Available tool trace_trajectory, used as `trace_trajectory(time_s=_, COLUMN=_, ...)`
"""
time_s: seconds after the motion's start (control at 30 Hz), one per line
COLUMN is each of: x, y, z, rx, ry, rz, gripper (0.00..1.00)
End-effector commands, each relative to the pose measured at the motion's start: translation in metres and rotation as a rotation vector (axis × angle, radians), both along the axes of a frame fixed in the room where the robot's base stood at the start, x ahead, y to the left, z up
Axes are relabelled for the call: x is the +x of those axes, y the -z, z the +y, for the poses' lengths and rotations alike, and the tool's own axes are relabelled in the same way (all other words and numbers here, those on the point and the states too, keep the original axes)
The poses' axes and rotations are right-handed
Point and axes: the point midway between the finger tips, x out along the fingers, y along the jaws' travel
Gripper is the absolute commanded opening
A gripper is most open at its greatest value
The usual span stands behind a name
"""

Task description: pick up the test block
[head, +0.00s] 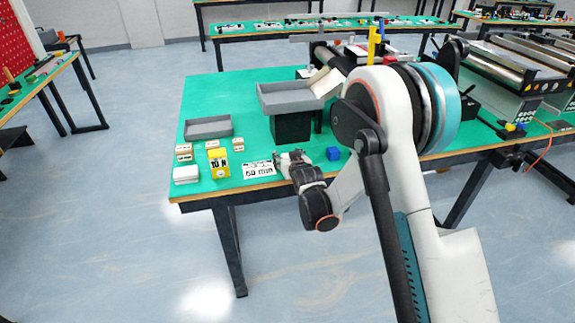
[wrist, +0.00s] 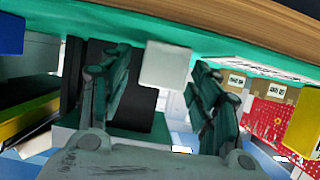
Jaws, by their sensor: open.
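A small light grey block (wrist: 165,64), which looks like the test block, stands on the green table top in the wrist view, where the scene appears upside down. My gripper (wrist: 158,75) is open, with one dark finger on each side of the block in the picture. A gap shows at the left finger; at the right finger I cannot tell whether it touches. In the head view my gripper (head: 292,158) is low at the table's front edge, and the grey block cannot be made out clearly against it.
A blue cube (head: 333,153) sits right of my gripper. A white printed card (head: 259,169), a yellow 10 N box (head: 218,162) and a white block (head: 186,174) lie to its left. Grey trays (head: 208,127) (head: 290,97) stand behind. Conveyors (head: 505,70) are at right.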

Motion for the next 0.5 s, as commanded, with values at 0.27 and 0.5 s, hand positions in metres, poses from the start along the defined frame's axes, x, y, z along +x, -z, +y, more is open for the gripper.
trace_trajectory(time_s=0.27, x=0.0043, y=0.0010, z=0.0010, rx=0.000, ry=0.000, rz=0.000, gripper=0.57)
trace_trajectory(time_s=0.5, x=0.0042, y=0.0010, z=0.0010, rx=0.000, ry=0.000, rz=0.000, gripper=0.09)
